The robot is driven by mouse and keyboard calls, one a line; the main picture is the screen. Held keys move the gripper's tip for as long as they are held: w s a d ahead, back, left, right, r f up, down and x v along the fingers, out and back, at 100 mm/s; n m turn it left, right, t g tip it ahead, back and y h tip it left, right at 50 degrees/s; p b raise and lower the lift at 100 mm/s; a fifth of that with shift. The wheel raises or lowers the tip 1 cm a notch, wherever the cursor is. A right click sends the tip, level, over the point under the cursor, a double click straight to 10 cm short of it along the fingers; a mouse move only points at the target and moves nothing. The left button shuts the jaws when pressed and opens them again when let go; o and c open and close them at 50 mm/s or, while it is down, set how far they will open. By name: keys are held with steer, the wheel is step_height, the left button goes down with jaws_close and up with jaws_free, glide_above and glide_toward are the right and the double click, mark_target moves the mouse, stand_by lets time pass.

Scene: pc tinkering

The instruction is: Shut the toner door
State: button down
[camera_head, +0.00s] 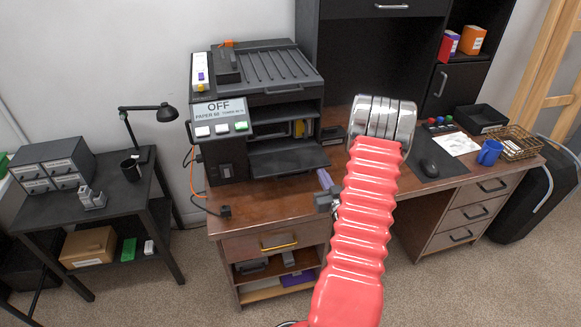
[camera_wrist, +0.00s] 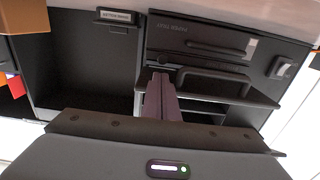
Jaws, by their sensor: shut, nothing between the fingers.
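The black printer (camera_head: 228,160) stands on the wooden desk. An opening shows in its front, with a yellow part (camera_head: 298,128) inside. Below the opening a black panel (camera_head: 288,161), which looks like the toner door, sticks out and stands open. My gripper (camera_head: 325,179) is just right of and a little below this panel's right end. Its purple fingers (camera_wrist: 162,96) are together and empty. In the wrist view they point toward dark panels with a handle (camera_wrist: 214,82) and a "paper tray" marking. I cannot tell whether they touch anything.
The printer's display panel (camera_head: 222,108) reads OFF. My red arm hides part of the desk. At the right are a mouse (camera_head: 428,165), a blue mug (camera_head: 489,153) and a wire basket (camera_head: 519,141). The desktop (camera_head: 262,208) before the printer is mostly clear.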

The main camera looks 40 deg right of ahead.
mark_target(323, 166)
steer(key=shift+s+r, duration=0.1)
steer(key=shift+r, duration=0.65)
steer(key=shift+r, duration=1.15)
steer(key=shift+w+d+r, duration=0.1)
steer(key=shift+w+r, duration=0.1)
steer(key=shift+r, duration=0.25)
steer(key=shift+w+d+r, duration=0.1)
steer(key=shift+w+r, duration=0.05)
steer(key=shift+r, duration=0.4)
steer(key=shift+w+d+r, duration=0.1)
steer(key=shift+w+r, duration=0.15)
steer(key=shift+r, duration=0.2)
steer(key=shift+w+d+r, duration=0.1)
steer(key=shift+w+r, duration=0.1)
steer(key=shift+r, duration=0.2)
